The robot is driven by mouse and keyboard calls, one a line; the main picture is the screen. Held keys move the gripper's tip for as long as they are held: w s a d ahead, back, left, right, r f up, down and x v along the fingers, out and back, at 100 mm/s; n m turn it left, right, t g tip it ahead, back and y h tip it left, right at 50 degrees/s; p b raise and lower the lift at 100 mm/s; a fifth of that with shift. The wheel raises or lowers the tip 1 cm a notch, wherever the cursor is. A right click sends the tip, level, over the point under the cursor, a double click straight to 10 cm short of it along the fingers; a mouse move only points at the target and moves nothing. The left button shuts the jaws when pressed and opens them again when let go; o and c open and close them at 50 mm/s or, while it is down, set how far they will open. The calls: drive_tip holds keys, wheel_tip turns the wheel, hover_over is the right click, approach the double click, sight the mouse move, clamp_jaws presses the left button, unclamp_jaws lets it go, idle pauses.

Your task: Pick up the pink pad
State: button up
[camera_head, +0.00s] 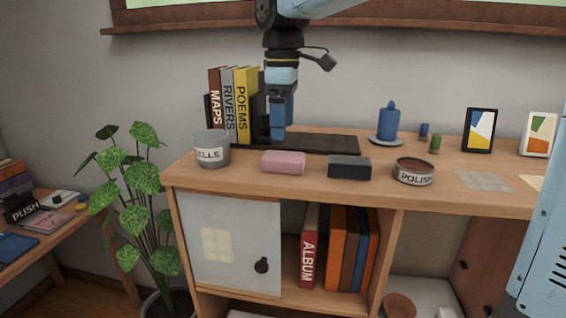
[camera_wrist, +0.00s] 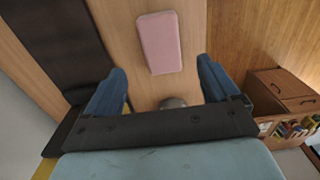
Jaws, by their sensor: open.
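The pink pad (camera_head: 284,162) is a small block with rounded edges. It lies flat on the wooden cabinet top, near the front edge, between the grey tin and a dark block. My gripper (camera_head: 278,134) points down above the cabinet top, just behind the pad. In the wrist view the pink pad (camera_wrist: 160,42) shows whole, beyond my open blue fingers (camera_wrist: 165,88). Nothing is between the fingertips, and the pad is apart from them.
The grey tin (camera_head: 212,150) stands left of the pad and the dark block (camera_head: 349,168) right of it. Upright books (camera_head: 243,105) and a dark flat board (camera_head: 325,143) are behind. A round POLISH tin (camera_head: 414,172) and a blue candle (camera_head: 388,124) stand further right.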

sight(284, 155)
drive_tip(key=shift+s+d+f, duration=0.1)
drive_tip(key=shift+f, duration=1.95)
drive_tip(key=shift+s+d+f, duration=0.1)
drive_tip(key=shift+f, duration=1.95)
drive_tip(key=shift+c, duration=0.3)
drive_tip(key=c, duration=1)
drive_tip(key=shift+r, duration=0.15)
